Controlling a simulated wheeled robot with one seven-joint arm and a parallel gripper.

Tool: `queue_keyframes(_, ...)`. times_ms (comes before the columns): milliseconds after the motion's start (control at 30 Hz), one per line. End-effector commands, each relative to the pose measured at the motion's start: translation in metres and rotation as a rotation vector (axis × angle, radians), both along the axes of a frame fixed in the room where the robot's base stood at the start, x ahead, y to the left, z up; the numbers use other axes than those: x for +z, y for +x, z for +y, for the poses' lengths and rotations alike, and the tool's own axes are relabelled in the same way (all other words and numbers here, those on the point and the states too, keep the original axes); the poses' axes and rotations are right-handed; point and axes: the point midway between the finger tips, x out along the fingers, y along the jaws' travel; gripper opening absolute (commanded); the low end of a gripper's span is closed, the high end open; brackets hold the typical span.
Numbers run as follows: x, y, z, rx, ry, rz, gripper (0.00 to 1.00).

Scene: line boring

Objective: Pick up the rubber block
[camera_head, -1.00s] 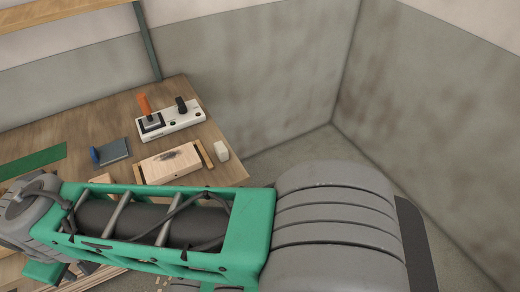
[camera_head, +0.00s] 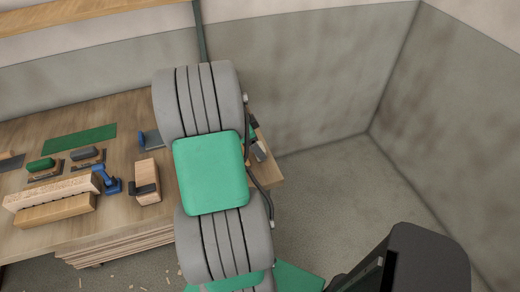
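A small pale grey block (camera_head: 258,153), which I take for the rubber block, sits near the right end of the wooden workbench (camera_head: 262,178). Only part of it shows, just right of my arm. A thin dark and brown piece lies close above it; I cannot tell whether it touches the block. My arm's grey and green links stand upright in front of this end of the bench. My gripper is hidden behind them, so its fingers and any hold on the block do not show.
On the bench to the left are a wooden block (camera_head: 147,168), a blue clamp-like tool (camera_head: 106,180), long wooden bars (camera_head: 55,210), two small blocks on plates and a green mat (camera_head: 78,144). Walls stand behind and right.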

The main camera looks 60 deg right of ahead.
Motion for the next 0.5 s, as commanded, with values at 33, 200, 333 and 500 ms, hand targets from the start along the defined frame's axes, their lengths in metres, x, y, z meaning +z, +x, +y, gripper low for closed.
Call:
queue_keyframes(33,-0.005,-0.002,-0.003,-0.002,0.005,0.003,0.75)
queue_keyframes(200,-0.032,-0.007,-0.013,0.002,0.003,0.002,0.75)
queue_keyframes(333,-0.038,-0.008,-0.015,0.003,0.001,-0.001,0.75)
queue_keyframes(500,-0.038,-0.007,-0.015,0.004,0.001,0.000,0.72)
